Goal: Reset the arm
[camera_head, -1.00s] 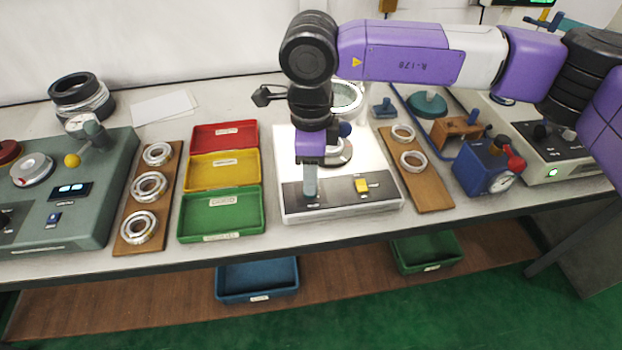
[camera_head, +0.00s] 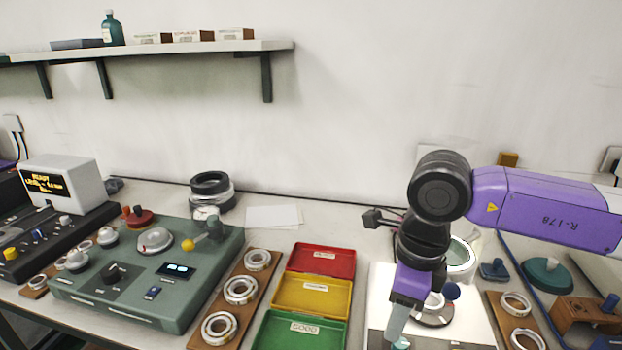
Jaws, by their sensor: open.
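My gripper (camera_head: 398,335) is at the lower right, at the end of my purple and black arm. It points down over the white device (camera_head: 463,327) on the bench. One grey-green finger shows at its lower end; the other finger is hidden from this side. I see nothing held in it. A ring on a round dark base (camera_head: 434,318) sits on the white device, just right of the gripper and partly behind it. I cannot tell whether the gripper touches the device.
Left of the gripper are red (camera_head: 322,259), yellow (camera_head: 311,294) and green (camera_head: 300,329) trays. Wooden boards with bearing rings lie left (camera_head: 224,305) and right (camera_head: 517,316). A green-grey machine (camera_head: 146,265) stands further left. A wall shelf (camera_head: 180,50) is at upper left; the wall area beside it is clear.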

